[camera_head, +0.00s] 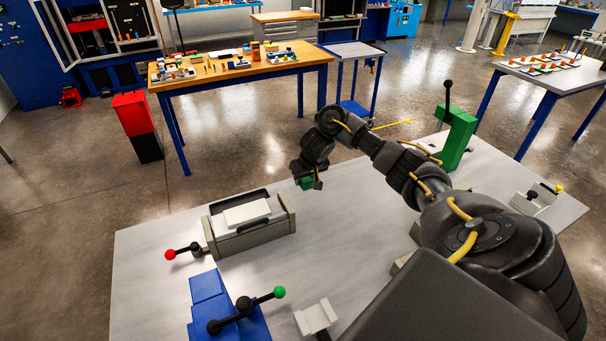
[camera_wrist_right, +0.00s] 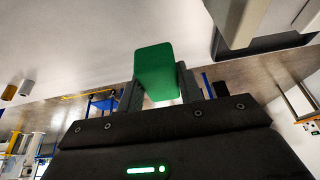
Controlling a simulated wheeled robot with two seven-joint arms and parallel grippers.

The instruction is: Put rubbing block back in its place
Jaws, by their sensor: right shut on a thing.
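The rubbing block looks to be the green block (camera_wrist_right: 157,75) between the fingers in the right wrist view; it also shows small in the head view (camera_head: 307,183). My right gripper (camera_wrist_right: 158,88) is shut on it. In the head view, my right gripper (camera_head: 312,182) is over the far part of the pale table, to the right of the grey bath (camera_head: 255,235). The bath has a white slab (camera_head: 247,213) on top. I cannot tell which spot is the block's place. My left gripper is not in view.
A lever with a red knob (camera_head: 170,254) is at the bath's left. A blue fixture (camera_head: 210,300) with a green-knobbed lever and a small pale block (camera_head: 315,318) are at the front. A green stand (camera_head: 457,135) rises at the right. The table's middle is clear.

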